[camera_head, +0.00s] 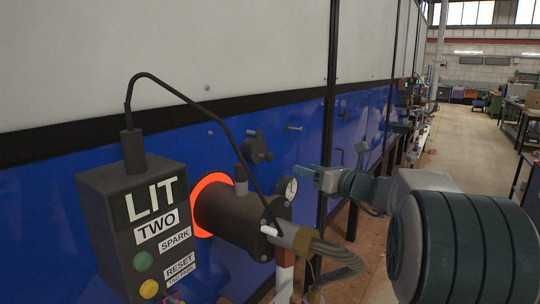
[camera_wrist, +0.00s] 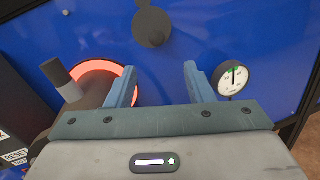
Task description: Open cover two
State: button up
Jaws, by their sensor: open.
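A small dark round cover (camera_head: 256,148) with a tab at its top is on the blue wall panel, above the burner. It hangs closed-looking against the panel. In the wrist view the cover (camera_wrist: 152,26) is at the top centre, ahead of the fingers. The control box (camera_head: 140,230) at the left reads "LIT" and "TWO". My gripper (camera_head: 318,178) is to the right of the cover in the head view, apart from it. In the wrist view my gripper (camera_wrist: 161,67) is open, with nothing between its two blue fingers.
A dark burner cylinder (camera_head: 238,215) with a glowing orange ring (camera_head: 207,185) sticks out below the cover. A pressure gauge (camera_head: 290,189) is beside it; the gauge (camera_wrist: 234,78) shows right of my fingers. A black cable (camera_head: 205,108) arches over the burner. The aisle (camera_head: 460,160) is clear.

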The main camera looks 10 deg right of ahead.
aim_at(273, 158)
jog(key=p+x, duration=0.1)
jog(key=x, duration=1.2)
jog(key=shift+s+a+r+p, duration=0.1)
jog(key=shift+a+p, duration=0.15)
jog(key=shift+p, duration=0.15)
grip_shut()
